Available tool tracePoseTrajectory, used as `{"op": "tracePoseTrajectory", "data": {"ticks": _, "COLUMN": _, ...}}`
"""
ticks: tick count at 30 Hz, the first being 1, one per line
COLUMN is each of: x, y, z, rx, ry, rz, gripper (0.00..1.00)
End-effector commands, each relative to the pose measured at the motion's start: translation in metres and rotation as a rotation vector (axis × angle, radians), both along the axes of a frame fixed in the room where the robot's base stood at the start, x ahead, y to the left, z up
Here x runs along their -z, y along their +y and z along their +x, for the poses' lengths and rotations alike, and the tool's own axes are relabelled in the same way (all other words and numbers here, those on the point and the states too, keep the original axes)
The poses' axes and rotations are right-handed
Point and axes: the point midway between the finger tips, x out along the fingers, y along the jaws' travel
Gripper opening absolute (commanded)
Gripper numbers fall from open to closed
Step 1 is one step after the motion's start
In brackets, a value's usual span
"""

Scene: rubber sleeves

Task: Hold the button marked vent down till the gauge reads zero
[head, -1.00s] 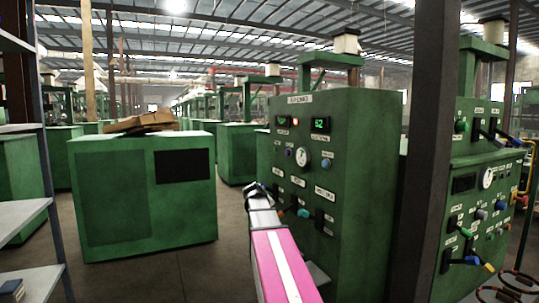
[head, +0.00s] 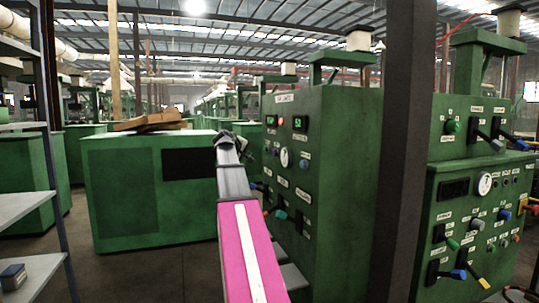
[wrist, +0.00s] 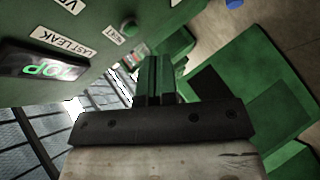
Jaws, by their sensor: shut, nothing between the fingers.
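The green control cabinet (head: 335,170) stands right of centre in the head view, its face turned to the left. A round white gauge (head: 284,157) is on that face; its needle is too small to read. Labels there are too small to read, so I cannot tell which button is marked vent. My gripper (head: 224,138) is shut and empty, raised left of the cabinet face. In the wrist view its fingers (wrist: 154,75) are together, apart from the panel. There I see a green-lit display (wrist: 45,67), a "LAST LEAK" label (wrist: 61,41), a cut-off label starting with "V" (wrist: 73,6) and a green button (wrist: 129,27).
A dark post (head: 401,150) stands right of the cabinet. Beyond it is another green machine (head: 470,180) with its own gauge and levers. A low green cabinet (head: 150,190) with cardboard on top (head: 150,122) stands left. A shelf unit (head: 25,205) is at the left edge.

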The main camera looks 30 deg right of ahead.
Motion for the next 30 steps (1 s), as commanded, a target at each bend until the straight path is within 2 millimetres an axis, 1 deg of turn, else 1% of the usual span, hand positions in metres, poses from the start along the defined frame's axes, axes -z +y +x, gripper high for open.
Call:
{"op": "tracePoseTrajectory", "data": {"ticks": 7, "x": 0.001, "y": 0.000, "z": 0.000, "rx": 0.000, "ry": 0.000, "rz": 0.001, "gripper": 0.00}}
{"op": "tracePoseTrajectory", "data": {"ticks": 11, "x": 0.001, "y": -0.006, "z": -0.001, "rx": 0.001, "ry": 0.000, "rz": 0.002, "gripper": 0.00}}
{"op": "tracePoseTrajectory", "data": {"ticks": 14, "x": 0.001, "y": -0.015, "z": -0.004, "rx": 0.002, "ry": 0.001, "rz": 0.002, "gripper": 0.00}}
{"op": "tracePoseTrajectory", "data": {"ticks": 27, "x": 0.001, "y": -0.067, "z": -0.016, "rx": 0.001, "ry": 0.000, "rz": 0.001, "gripper": 0.00}}
{"op": "tracePoseTrajectory", "data": {"ticks": 30, "x": 0.001, "y": -0.075, "z": -0.018, "rx": 0.000, "ry": 0.000, "rz": 0.002, "gripper": 0.00}}
